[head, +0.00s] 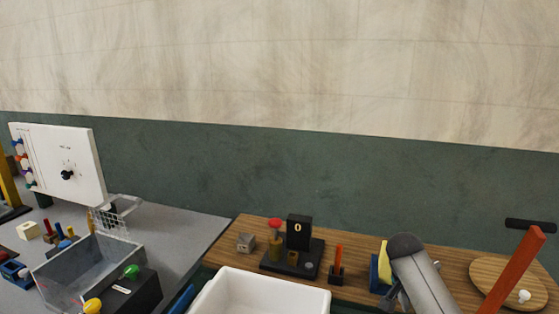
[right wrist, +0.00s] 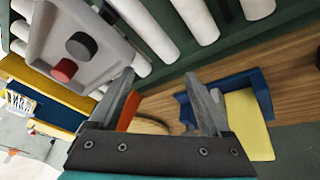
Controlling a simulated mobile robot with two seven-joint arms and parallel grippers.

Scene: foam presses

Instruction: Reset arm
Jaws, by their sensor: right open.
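My right gripper (right wrist: 160,76) is open in the right wrist view, its two grey fingers spread apart with nothing held between them. Part of my right arm shows at the lower right of the head view, over the wooden bench (head: 345,292). A blue holder with a yellow pad (right wrist: 248,124) lies beyond the right finger in the wrist view. The same yellow pad (head: 384,262) stands just left of my arm in the head view. An orange-red bar (right wrist: 129,111) shows beside the left finger; I cannot tell whether they touch. My left gripper is not in view.
A red lever (head: 512,270) with a black handle and a round wooden board (head: 480,275) are at right. A white basin (head: 262,292) is at front centre. A grey box with buttons (right wrist: 95,35) and white rollers (right wrist: 196,18) are close in the wrist view.

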